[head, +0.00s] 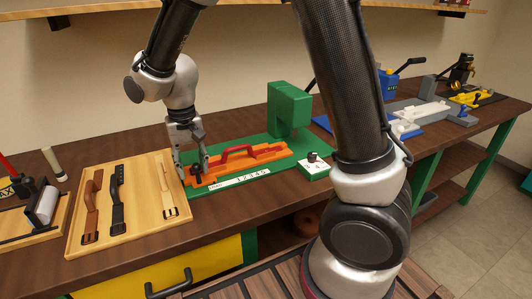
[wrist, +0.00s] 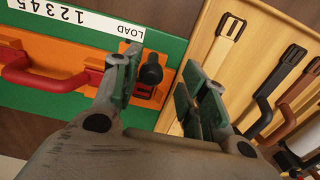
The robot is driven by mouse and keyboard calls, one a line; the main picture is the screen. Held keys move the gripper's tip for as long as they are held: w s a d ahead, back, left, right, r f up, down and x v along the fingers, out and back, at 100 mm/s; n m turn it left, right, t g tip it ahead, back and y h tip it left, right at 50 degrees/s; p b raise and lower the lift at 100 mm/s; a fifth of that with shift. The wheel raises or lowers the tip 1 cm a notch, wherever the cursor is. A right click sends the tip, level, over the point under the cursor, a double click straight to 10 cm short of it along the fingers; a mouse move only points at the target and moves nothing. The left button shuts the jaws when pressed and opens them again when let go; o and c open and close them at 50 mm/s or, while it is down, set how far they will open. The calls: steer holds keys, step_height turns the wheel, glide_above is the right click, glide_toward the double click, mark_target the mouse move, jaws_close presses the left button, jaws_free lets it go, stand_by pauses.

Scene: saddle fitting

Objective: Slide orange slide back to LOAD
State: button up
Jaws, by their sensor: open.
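The orange slide (head: 245,160) lies along the green fixture base (head: 235,188), with a red handle (head: 236,151) on top. It also shows in the wrist view (wrist: 75,50), with its handle (wrist: 45,82). A white scale strip (head: 240,180) beside it reads LOAD and numbers; in the wrist view the LOAD mark (wrist: 131,27) is near the slide's end.
A tall green frame (head: 290,108) rises at the slide's far end, with a small green block with a black knob (head: 314,167) nearby. A wooden tray (head: 78,225) with several strap tools lies close on the left. Blue and grey fixtures (head: 415,115) stand farther right.

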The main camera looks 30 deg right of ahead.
steer(key=shift+r, duration=2.15)
steer(key=shift+s+d+n, duration=0.15)
steer(key=shift+n, duration=0.35)
steer(key=s+d+r+t, duration=0.1)
steer(key=s+d+r, duration=0.3)
steer(key=d, duration=0.5)
steer(key=s+d+r+t, duration=0.2)
steer(key=s+d+r, duration=0.2)
steer(key=s+d, duration=0.4)
steer(key=s+d+r+m+t, duration=0.1)
steer(key=s+d+r, duration=0.3)
steer(key=s+d, duration=0.3)
steer(key=d, duration=0.2)
steer(key=shift+s+d+r, duration=0.15)
steer(key=shift+d+r, duration=0.05)
steer(key=shift+d, duration=0.1)
